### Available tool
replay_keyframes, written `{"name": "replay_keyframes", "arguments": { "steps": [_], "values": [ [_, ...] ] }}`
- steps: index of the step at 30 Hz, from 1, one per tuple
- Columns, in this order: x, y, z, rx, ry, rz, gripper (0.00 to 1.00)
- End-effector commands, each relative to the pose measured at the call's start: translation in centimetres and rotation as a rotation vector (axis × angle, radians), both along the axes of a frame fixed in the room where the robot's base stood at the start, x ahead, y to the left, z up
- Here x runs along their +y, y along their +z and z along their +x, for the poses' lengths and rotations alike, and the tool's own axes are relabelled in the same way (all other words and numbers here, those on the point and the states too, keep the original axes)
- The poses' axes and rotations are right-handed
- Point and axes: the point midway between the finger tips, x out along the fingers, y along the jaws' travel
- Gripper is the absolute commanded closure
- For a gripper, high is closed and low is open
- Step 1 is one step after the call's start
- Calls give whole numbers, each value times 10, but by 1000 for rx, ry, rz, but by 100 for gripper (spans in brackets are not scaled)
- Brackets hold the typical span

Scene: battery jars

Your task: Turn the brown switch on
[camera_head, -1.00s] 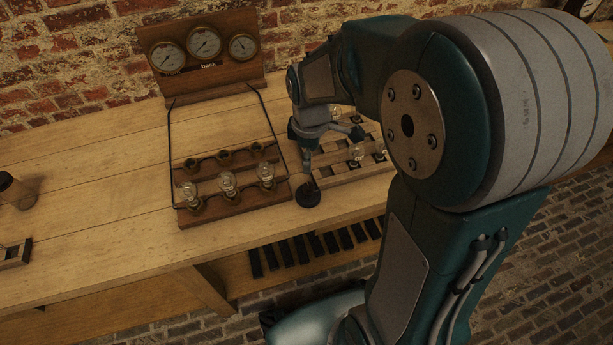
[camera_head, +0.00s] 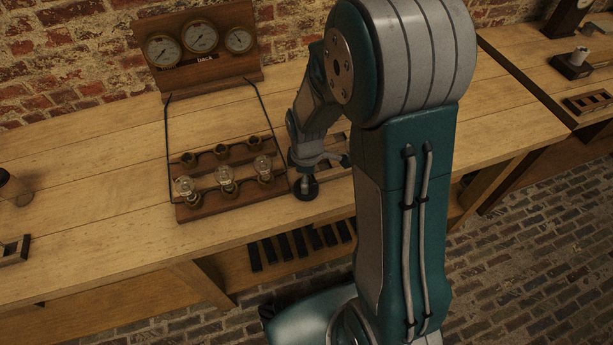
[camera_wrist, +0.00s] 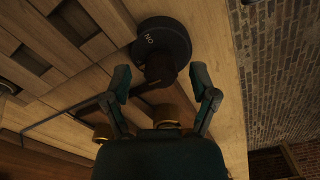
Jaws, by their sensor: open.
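The switch (camera_head: 306,189) is a small dark round base at the front edge of the wooden bench, right of the lamp board. In the wrist view its black disc (camera_wrist: 168,36) carries the letters ON, and a dark brown knob or lever (camera_wrist: 160,70) stands out from it. My gripper (camera_head: 305,174) is just above the switch, its fingers pointing down. In the wrist view its two fingers (camera_wrist: 160,82) are apart, one on each side of the brown part, with gaps visible. Which way the lever is set is unclear.
The lamp board (camera_head: 205,211) holds bulbs and empty sockets, with wire rods and a gauge panel (camera_head: 200,75) behind. A slatted wooden tray (camera_wrist: 65,50) lies close beside the switch. Bare bench (camera_head: 100,150) lies to the left.

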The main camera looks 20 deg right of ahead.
Motion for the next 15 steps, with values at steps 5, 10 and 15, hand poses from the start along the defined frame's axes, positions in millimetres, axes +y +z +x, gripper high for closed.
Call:
{"name": "replay_keyframes", "arguments": {
  "steps": [5,10,15],
  "values": [
    [0,0,0,0,0,0,25],
    [0,0,0,0,0,0,100],
    [0,0,0,0,0,0,100]
  ]
}}
